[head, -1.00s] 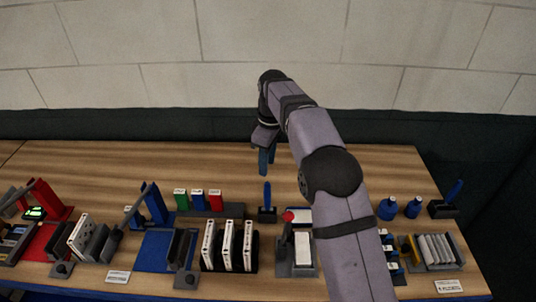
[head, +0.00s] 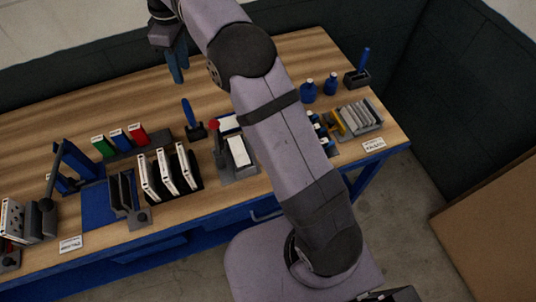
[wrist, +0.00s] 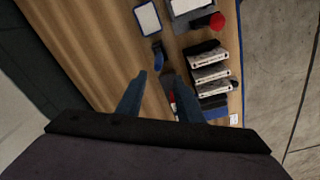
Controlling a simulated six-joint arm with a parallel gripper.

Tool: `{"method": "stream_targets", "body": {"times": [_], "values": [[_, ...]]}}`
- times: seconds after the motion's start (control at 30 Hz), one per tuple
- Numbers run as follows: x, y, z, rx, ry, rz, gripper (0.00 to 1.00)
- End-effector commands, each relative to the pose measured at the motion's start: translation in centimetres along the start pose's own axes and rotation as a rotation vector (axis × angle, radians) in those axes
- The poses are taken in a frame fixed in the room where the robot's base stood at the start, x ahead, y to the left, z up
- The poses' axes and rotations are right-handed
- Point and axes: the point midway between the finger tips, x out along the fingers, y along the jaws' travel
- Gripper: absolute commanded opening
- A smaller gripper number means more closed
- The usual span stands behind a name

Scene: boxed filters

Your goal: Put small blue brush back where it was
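Two blue brushes stand in dark holders in the head view. One brush (head: 188,112) is at mid-table, its holder (head: 196,132) beside the red-knobbed stand. The other brush (head: 363,60) is at the far right end, in a holder (head: 357,79). I cannot tell which one is the small one. My gripper (head: 177,66) is above the back of the table, behind the mid-table brush and apart from it. In the wrist view, its two blue fingers (wrist: 158,98) are spread with nothing between them. A blue brush (wrist: 158,60) shows just beyond them.
Green, blue and red boxes (head: 120,138) stand in a rack left of the mid-table brush. White filters (head: 163,172) stand in front. Blue bottles (head: 308,91) and a tray of grey filters (head: 372,113) are on the right. The back strip of wood is clear.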

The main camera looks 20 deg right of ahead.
Motion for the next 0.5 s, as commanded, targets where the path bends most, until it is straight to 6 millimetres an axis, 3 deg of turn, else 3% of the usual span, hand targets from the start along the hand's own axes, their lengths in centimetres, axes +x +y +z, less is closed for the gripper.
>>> {"method": "stream_targets", "body": {"times": [0.27,0.5], "values": [[1.0,-2.1,7.0,0.291,-0.021,0.004,0.33],[3.0,-6.3,14.1,0.556,-0.038,0.009,0.33]]}}
